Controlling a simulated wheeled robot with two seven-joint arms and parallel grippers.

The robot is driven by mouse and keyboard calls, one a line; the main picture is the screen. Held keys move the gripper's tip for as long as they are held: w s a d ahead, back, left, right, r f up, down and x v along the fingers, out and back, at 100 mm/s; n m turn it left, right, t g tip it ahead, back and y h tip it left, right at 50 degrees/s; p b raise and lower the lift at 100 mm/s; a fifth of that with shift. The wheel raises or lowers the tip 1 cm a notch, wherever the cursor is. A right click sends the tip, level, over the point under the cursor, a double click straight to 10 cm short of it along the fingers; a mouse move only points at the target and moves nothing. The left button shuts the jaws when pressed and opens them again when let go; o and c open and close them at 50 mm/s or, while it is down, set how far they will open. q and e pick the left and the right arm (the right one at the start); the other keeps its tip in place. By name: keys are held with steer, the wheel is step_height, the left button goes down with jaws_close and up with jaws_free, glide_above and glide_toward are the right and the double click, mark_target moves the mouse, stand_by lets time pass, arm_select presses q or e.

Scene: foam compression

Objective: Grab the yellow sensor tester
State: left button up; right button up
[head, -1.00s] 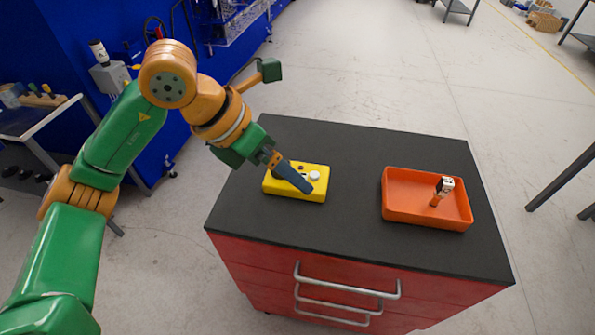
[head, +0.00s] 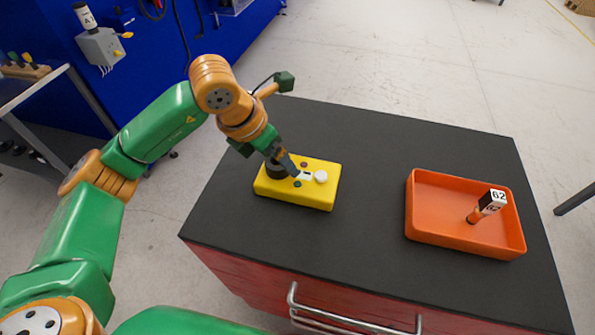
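The yellow sensor tester (head: 310,197) is a flat block lying on the dark top of a red cabinet, left of the middle. It has a white round knob, small dark buttons and a black round part on its top. My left gripper (head: 292,170) points down at the tester from its far left side, with its fingers over or at the top face near the black part. From this angle I cannot tell whether the fingers touch it or how far apart they are. My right gripper is not in view.
An orange tray (head: 440,238) stands on the right of the cabinet top (head: 370,240). The top between tester and tray is clear. A side table (head: 60,95) stands at the far left.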

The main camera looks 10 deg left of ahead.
arm_select(q)
steer(key=shift+f, duration=0.25)
jaws_close()
steer(key=shift+r, duration=0.1)
